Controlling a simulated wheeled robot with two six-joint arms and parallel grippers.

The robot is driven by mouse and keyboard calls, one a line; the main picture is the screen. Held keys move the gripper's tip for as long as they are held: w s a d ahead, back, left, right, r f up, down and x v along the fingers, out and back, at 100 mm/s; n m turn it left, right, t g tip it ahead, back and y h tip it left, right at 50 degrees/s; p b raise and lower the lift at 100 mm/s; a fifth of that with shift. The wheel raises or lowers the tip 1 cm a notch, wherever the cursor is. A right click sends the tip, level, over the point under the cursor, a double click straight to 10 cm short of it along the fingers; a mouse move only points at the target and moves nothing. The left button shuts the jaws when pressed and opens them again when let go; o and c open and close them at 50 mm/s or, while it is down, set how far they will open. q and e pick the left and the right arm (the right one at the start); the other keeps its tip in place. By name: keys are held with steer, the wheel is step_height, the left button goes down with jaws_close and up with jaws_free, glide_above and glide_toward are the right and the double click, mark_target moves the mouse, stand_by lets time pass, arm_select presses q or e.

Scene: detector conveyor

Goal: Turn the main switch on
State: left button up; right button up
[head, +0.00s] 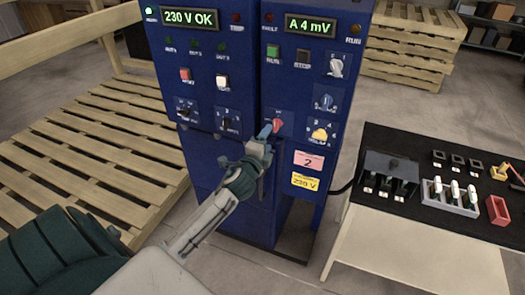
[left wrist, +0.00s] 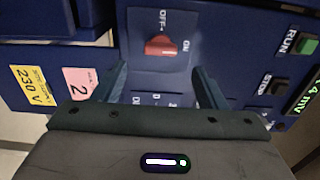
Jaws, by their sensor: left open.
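The main switch is a small red rotary knob (head: 277,125) on the lower left of the right-hand blue cabinet's front. In the left wrist view the red knob (left wrist: 160,46) sits on a square plate with the labels OFF and ON. I cannot tell for sure which label it points to. My left gripper (head: 266,134) is right in front of the cabinet, beside the knob in the head view. In the left wrist view the open, empty fingers (left wrist: 160,76) stand on either side below the knob, apart from it. My right gripper is not in view.
The cabinet front (head: 320,95) has displays, push buttons and other rotary knobs close by. A table with a black top (head: 430,215) and small parts stands at the right. Wooden pallets (head: 80,150) lie at the left.

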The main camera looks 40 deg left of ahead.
arm_select(q)
steer(key=shift+b+v, duration=0.4)
steer(key=shift+v, duration=1.45)
